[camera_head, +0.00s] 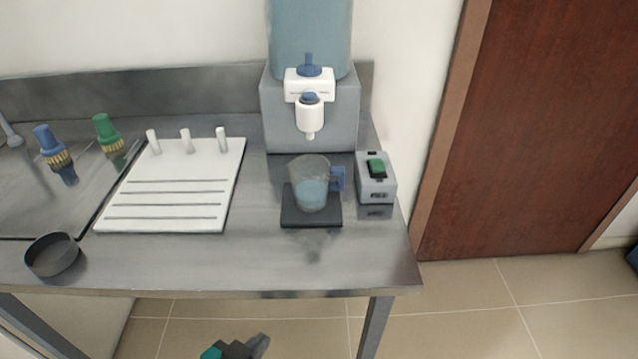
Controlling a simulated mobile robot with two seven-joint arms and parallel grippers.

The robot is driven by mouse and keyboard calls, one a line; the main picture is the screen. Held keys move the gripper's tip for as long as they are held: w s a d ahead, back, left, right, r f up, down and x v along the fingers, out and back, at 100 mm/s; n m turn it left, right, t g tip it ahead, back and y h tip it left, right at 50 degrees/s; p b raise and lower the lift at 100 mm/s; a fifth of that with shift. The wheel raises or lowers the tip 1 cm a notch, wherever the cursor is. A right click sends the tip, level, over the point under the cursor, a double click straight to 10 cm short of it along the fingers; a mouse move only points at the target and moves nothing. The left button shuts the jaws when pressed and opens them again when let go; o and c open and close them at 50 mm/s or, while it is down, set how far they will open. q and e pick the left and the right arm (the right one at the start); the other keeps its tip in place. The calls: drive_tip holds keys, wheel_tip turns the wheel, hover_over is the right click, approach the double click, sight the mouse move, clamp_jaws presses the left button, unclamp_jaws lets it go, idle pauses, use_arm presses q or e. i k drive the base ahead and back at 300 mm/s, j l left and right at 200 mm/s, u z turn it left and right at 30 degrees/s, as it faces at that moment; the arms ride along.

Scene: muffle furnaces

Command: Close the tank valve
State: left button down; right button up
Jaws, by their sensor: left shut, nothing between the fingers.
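The tank (310,35) is a translucent blue vessel on a grey base (282,125) at the back right of the steel table. Its valve (309,112) is a white tap with blue parts on top and a spout pointing down. No stream shows below the spout. A clear beaker (309,170) with bluish liquid and a blue handle stands below and in front of it on a dark square plate (311,219). My left gripper (245,347) shows at the bottom edge, shut and empty, below the table's front edge and far from the valve. My right gripper is out of view.
A grey box with a green switch (376,168) stands right of the beaker. A white board with pegs (165,196), a dark round dish (52,254), and blue (52,148) and green (107,132) fittings are left. The table's front middle is clear. A brown door is right.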

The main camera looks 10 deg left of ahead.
sight(310, 70)
drive_tip(key=l+z, duration=0.4)
drive_tip(key=l, duration=0.2)
drive_tip(key=i+l+z, duration=0.1)
drive_tip(key=l+z, duration=0.35)
drive_tip(key=l, duration=0.15)
